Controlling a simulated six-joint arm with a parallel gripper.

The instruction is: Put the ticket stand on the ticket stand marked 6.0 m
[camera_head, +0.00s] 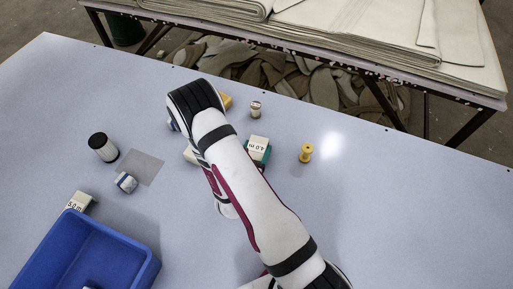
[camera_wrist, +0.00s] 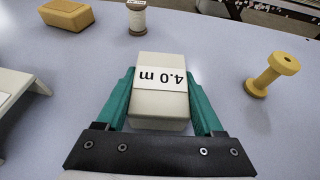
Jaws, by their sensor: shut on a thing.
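My gripper (camera_wrist: 160,80) has its two teal fingers on either side of a white block-shaped ticket stand (camera_wrist: 158,115), shut on it. Its label reads 4.0 m, upside down in the wrist view. In the head view this stand (camera_head: 258,143) shows just right of my arm, with a bit of teal finger beside it. I cannot tell if it is lifted off the table. Another white stand (camera_head: 77,202) marked 5.0 m is at the left, by the blue bin. A white piece (camera_wrist: 18,90) at the left edge of the wrist view shows no readable mark. No 6.0 m mark is visible.
A yellow spool (camera_head: 305,153) stands to the right, a white spool (camera_head: 256,109) behind, and a yellow block (camera_wrist: 67,14) far left of it. A black-capped jar (camera_head: 103,147), small blue-white box (camera_head: 126,182), grey patch (camera_head: 147,167) and blue bin (camera_head: 122,241) are left. The table's right side is clear.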

